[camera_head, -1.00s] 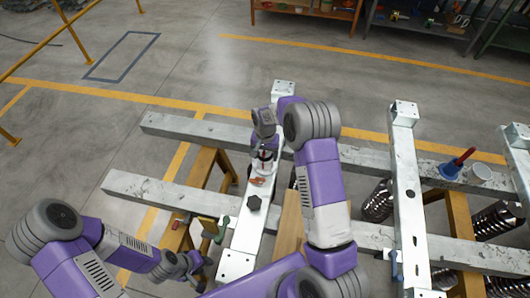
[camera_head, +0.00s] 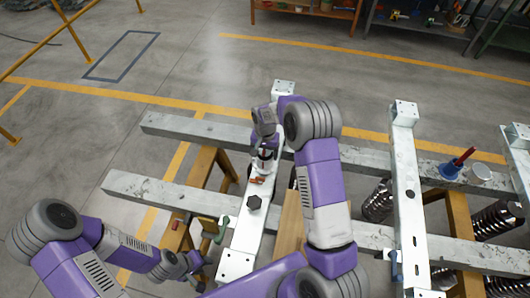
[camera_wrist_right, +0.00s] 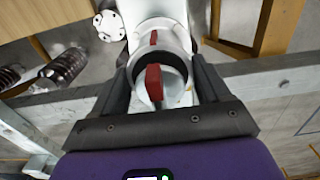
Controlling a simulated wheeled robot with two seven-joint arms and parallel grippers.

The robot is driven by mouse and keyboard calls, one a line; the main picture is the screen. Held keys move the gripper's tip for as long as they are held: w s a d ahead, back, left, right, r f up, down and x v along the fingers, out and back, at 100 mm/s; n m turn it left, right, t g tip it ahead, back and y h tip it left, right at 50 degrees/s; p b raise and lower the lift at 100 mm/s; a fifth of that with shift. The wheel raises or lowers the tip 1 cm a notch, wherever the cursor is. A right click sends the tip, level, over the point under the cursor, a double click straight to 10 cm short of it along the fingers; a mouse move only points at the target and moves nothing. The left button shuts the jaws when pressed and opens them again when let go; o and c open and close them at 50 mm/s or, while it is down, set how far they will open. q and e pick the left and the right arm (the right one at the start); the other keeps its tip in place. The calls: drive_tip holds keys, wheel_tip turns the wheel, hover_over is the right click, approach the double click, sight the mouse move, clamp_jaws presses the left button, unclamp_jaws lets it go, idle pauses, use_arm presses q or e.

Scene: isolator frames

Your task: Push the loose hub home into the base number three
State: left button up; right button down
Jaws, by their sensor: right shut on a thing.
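The loose hub (camera_wrist_right: 178,97) is a white round part with a red tab and a dark ring in the right wrist view. My right gripper (camera_wrist_right: 165,75) is shut on it, one finger on each side. Beyond it is a white round part with a small red mark (camera_wrist_right: 153,38), on the pale beam. I cannot tell how deep the hub sits. In the head view my right gripper (camera_head: 262,166) points down at the pale steel beam (camera_head: 243,240), partly hidden by my arm. My left gripper (camera_head: 194,268) is low at the left, beside the beam; its jaws are unclear.
Grey cross rails (camera_head: 150,188) run under the beams. A second pale beam (camera_head: 408,200) lies to the right.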

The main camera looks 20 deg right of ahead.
drive_tip(key=shift+r, duration=0.45)
drive_tip(key=shift+w+p, duration=0.1)
drive_tip(key=shift+p, duration=0.2)
idle(1.2)
